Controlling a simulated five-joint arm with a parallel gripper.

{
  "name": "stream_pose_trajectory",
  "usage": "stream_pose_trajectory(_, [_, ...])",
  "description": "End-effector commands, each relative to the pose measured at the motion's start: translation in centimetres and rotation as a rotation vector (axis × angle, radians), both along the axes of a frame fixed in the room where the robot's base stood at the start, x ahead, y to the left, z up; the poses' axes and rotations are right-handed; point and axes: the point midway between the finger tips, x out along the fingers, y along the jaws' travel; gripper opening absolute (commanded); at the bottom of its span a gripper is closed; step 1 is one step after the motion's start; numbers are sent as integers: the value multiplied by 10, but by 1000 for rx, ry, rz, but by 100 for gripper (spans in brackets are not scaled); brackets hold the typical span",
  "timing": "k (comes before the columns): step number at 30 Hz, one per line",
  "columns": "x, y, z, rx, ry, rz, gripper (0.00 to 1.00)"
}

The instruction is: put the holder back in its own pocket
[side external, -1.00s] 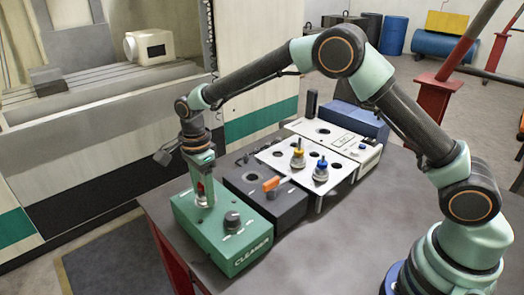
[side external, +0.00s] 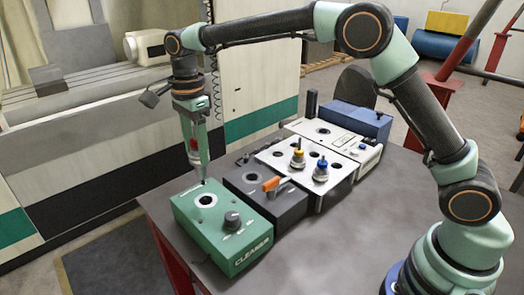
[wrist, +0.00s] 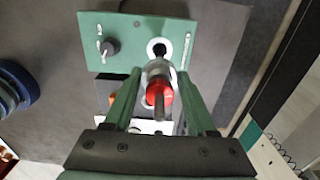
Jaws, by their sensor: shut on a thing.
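My gripper (side external: 198,168) is shut on a holder with a red collar (wrist: 161,93) and a metal stem, seen between the two green fingers in the wrist view. In the side view the fingers hide most of the holder; only a bit of red shows. My gripper hangs above the green cleaner box (side external: 234,258), whose round hole (side external: 206,201) is empty. The pale plate (side external: 270,158) carries a yellow-collared holder (side external: 298,158) and a blue-collared holder (side external: 321,171), both upright in pockets. Several other pockets in that plate are empty.
A dark box with an orange lever (side external: 271,184) stands between the cleaner and the pale plate. A white unit (side external: 357,150) and a blue box (side external: 357,122) lie beyond it. A black post (side external: 312,104) rises behind the plate. The table front is clear.

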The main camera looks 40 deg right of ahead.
Motion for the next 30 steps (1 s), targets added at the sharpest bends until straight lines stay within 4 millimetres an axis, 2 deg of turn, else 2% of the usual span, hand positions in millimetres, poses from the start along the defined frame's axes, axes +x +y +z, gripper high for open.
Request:
stream_pose_trajectory(1, [2, 1, 15, 3, -9, 0, 0])
stream_pose_trajectory(3, [1, 0, 32, 2, -7, 0, 0])
stream_pose_trajectory(7, [1, 0, 58, 2, -6, 0, 0])
stream_pose_trajectory(14, [1, -1, 77, 1, -3, -2, 0])
stream_pose_trajectory(17, [4, -10, 78, 0, -1, -16, 0])
stream_pose_trajectory(20, [11, -31, 74, 0, 0, -48, 0])
stream_pose_trajectory(23, [20, -65, 65, 0, 1, -96, 0])
stream_pose_trajectory(30, [32, -163, 40, 0, 1, -232, 0])
